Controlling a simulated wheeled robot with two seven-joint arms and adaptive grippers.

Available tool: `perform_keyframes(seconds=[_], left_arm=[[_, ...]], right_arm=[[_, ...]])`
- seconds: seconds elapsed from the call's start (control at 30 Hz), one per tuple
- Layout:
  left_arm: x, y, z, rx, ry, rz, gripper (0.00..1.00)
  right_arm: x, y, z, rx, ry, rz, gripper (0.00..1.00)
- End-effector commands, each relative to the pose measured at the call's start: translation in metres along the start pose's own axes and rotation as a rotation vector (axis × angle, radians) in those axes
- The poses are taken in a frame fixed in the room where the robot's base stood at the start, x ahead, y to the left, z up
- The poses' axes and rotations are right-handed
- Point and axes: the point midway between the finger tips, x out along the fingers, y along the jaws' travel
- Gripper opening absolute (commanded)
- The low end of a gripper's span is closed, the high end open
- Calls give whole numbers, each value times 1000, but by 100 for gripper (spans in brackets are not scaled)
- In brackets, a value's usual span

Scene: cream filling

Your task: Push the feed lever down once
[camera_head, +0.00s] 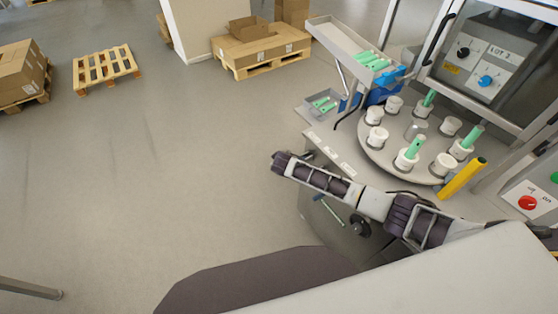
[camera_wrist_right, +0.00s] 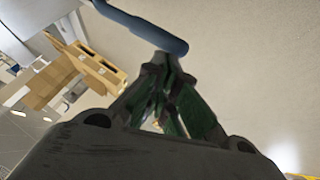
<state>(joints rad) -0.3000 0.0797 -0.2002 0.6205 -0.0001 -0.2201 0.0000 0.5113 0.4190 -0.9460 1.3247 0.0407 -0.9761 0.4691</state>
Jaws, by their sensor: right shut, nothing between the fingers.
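The feed lever appears to be the blue rod (camera_head: 328,211) low beside the machine's front, next to a dark round part, partly under my right arm in the head view. In the right wrist view a blue rounded bar (camera_wrist_right: 150,29) comes in from the top and ends just beyond my right gripper's fingertips. My right gripper (camera_wrist_right: 164,68) is shut and empty, its tips close to the bar's end. I cannot tell whether they touch. In the head view my right arm reaches leftward across the machine's front, and its gripper cannot be made out. My left gripper is not in view.
A round table (camera_head: 375,150) carries several white cups, some with green tubes. A sloped tray (camera_head: 337,40) and a small bin (camera_head: 318,106) hold green pieces.

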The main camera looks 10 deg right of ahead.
Motion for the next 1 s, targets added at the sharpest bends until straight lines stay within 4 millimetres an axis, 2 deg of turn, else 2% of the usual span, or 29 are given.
perform_keyframes(seconds=[0.2,1.0], left_arm=[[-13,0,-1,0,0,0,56],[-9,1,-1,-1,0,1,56]], right_arm=[[-9,10,-9,1,-1,0,0],[-72,10,-7,-1,1,0,0]])
